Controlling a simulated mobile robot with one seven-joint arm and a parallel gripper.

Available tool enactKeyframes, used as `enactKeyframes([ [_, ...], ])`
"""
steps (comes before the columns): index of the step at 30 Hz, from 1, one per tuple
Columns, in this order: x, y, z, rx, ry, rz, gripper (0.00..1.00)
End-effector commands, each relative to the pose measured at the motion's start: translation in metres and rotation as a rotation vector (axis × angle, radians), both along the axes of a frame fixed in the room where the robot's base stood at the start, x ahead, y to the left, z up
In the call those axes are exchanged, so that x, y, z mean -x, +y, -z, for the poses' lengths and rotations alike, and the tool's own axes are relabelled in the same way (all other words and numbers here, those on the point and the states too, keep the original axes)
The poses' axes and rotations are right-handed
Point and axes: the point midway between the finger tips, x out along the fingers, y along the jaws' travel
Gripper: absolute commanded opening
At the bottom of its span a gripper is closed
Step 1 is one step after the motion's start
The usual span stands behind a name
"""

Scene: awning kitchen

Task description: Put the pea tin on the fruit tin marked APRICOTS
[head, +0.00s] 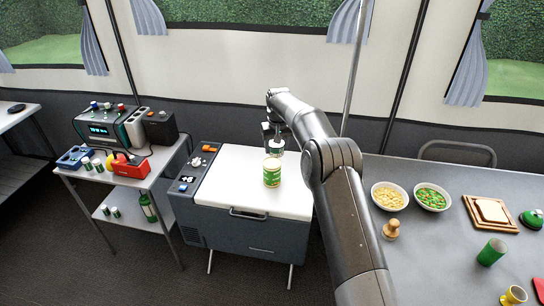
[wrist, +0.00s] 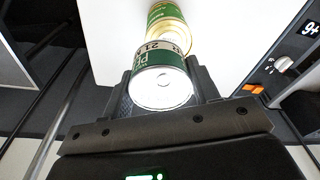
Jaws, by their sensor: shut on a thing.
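My gripper (head: 272,133) is shut on a green-and-white tin (head: 276,146) above the white lid of a cool box. In the wrist view, the held tin (wrist: 160,84) shows its pale round end and part of a label starting "PE". A second tin (head: 272,172), yellowish with a green label, stands upright on the lid. It also shows in the wrist view (wrist: 168,24), beyond the held tin and partly hidden by it.
The cool box lid (head: 236,166) is otherwise clear, with a control panel (head: 190,172) at its left. A side table (head: 143,183) at left holds small tins, a red device and a radio. The right-hand table (head: 437,247) carries bowls (head: 388,207), a bread board and cups.

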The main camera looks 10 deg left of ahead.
Motion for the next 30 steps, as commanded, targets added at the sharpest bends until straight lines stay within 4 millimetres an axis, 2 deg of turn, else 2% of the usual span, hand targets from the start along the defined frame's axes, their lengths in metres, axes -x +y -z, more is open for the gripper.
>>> enactKeyframes([
  [6, -0.003, 0.017, 0.01, -0.001, -0.002, 0.0, 0.28],
  [10, -0.003, 0.018, 0.019, 0.0, 0.0, 0.001, 0.28],
  [17, -0.003, 0.017, 0.05, 0.0, 0.0, 0.001, 0.28],
  [28, -0.003, 0.017, 0.054, -0.001, -0.001, 0.001, 0.28],
  [29, -0.003, 0.017, 0.054, -0.001, -0.001, 0.001, 0.57],
  [30, -0.003, 0.017, 0.054, -0.001, -0.001, 0.001, 0.61],
])
